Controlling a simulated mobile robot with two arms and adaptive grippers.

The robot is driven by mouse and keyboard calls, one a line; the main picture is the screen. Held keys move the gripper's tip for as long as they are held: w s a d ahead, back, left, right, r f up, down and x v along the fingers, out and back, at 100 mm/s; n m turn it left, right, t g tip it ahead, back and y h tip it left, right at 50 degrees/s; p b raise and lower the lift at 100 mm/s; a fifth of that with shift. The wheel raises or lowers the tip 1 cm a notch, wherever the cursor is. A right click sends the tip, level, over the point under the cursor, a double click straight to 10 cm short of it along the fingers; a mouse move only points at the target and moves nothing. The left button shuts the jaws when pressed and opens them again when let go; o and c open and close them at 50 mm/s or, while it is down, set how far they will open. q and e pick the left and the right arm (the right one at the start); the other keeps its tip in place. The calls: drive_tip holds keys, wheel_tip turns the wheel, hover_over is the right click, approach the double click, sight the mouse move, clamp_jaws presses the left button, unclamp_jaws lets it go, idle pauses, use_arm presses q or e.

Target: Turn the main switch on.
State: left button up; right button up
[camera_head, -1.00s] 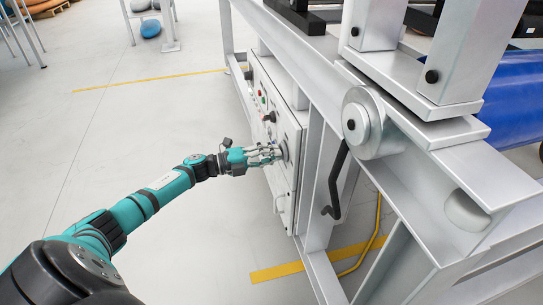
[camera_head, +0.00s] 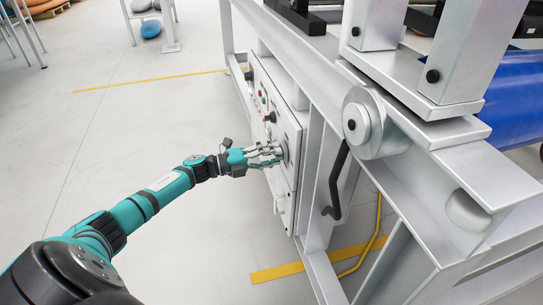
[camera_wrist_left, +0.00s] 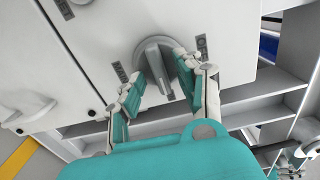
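The main switch (camera_wrist_left: 157,66) is a grey rotary knob with a raised bar handle on a round base, on the pale front of a control cabinet (camera_head: 283,187). In the left wrist view its handle points down and slightly right, with small dark label plates on either side. My left gripper (camera_wrist_left: 160,84) has one teal-padded finger on each side of the handle. The fingers are spread, and gaps seem to show between pads and handle; contact is not clear. In the head view the left gripper (camera_head: 279,155) reaches the cabinet front and partly hides the switch.
A white handle (camera_wrist_left: 26,108) sticks out from the cabinet lower down. The cabinet sits in a grey steel machine frame (camera_head: 321,190). A black crank lever (camera_head: 336,185) hangs to the right. A blue roller (camera_head: 515,98) lies beyond. The floor (camera_head: 120,150) at left is clear.

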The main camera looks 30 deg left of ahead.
use_arm(q)
drive_tip(key=v, duration=1.2)
drive_tip(key=shift+s+d+f, duration=0.1)
